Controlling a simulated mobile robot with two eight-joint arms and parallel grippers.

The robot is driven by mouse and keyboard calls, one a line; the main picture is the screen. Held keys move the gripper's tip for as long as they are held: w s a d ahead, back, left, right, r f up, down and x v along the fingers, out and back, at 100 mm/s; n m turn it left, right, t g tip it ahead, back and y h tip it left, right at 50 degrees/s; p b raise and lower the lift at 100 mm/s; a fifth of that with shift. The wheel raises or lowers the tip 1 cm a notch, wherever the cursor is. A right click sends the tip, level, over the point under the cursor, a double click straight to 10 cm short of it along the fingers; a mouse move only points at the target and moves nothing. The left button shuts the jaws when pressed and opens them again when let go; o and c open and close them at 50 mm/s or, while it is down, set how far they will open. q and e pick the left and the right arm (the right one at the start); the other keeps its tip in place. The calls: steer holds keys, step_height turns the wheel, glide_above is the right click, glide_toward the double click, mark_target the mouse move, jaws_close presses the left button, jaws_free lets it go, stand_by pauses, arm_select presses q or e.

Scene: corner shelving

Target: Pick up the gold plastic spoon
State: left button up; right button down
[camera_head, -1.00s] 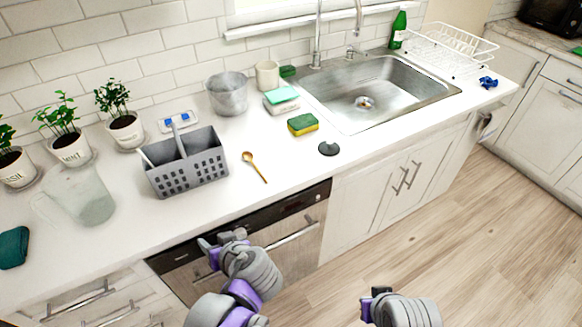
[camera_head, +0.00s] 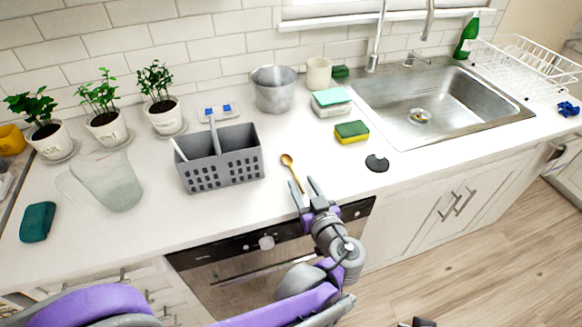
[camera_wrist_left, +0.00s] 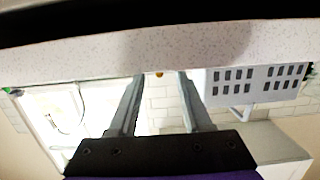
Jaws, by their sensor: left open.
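The gold spoon (camera_head: 292,170) lies on the white counter, right of the grey caddy, its bowl toward the wall and its handle toward the front edge. My left gripper (camera_head: 304,187) is open and empty at the counter's front edge, its fingers pointing at the handle end. In the head view the fingertips are close to the handle; I cannot tell whether they touch it. In the left wrist view a small gold bit of the spoon (camera_wrist_left: 159,74) shows between the two spread fingers (camera_wrist_left: 158,78). Only a dark sliver of my right gripper (camera_head: 420,322) shows at the bottom edge.
The grey caddy (camera_head: 222,170) stands left of the spoon. A yellow-green sponge (camera_head: 351,132) and a dark round stopper (camera_head: 377,163) lie to the right, before the sink (camera_head: 440,108). A clear pitcher (camera_head: 112,182) stands further left. Counter around the spoon is clear.

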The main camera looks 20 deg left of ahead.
mark_target(294, 172)
arm_select(q)
steer(key=x, duration=0.5)
steer(key=shift+a, duration=0.1)
jaws_close()
